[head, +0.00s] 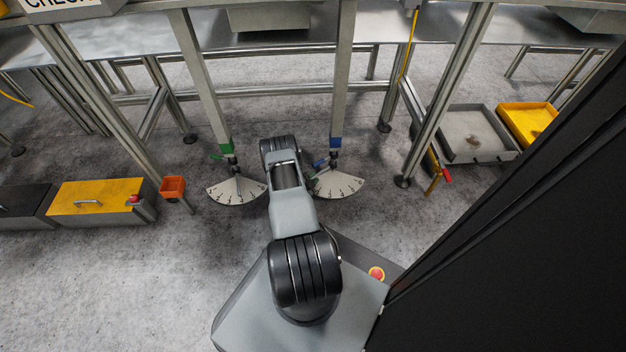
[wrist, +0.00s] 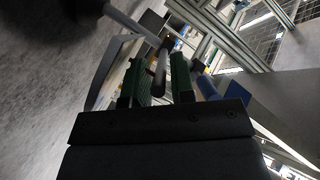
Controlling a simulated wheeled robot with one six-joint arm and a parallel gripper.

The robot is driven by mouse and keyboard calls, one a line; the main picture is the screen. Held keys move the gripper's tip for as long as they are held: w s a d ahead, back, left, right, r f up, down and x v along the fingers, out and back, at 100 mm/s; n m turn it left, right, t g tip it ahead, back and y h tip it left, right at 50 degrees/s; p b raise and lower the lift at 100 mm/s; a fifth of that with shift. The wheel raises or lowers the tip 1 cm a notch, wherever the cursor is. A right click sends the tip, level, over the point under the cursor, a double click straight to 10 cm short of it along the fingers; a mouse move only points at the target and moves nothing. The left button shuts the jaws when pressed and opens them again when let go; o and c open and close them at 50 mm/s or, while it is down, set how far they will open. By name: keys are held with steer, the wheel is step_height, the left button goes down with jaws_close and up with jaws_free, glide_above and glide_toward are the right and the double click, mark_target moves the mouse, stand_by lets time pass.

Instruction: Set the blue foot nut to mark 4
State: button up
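In the head view a blue lever (head: 320,163), which I take to be part of the blue foot nut, sits beside the foot of the right middle leg, under a blue band (head: 335,142). A pale numbered dial (head: 340,185) lies below it; its marks are too small to read. A blue cylinder (wrist: 207,88) lies just right of the right finger.
A second dial (head: 236,190) with a green part (head: 222,152) stands left of my arm. A grey tray (head: 475,135), a yellow tray (head: 530,122) and a red-handled valve (head: 440,176) are at the right.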

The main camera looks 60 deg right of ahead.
steer(key=shift+d, duration=0.25)
steer(key=shift+c, duration=0.2)
jaws_close()
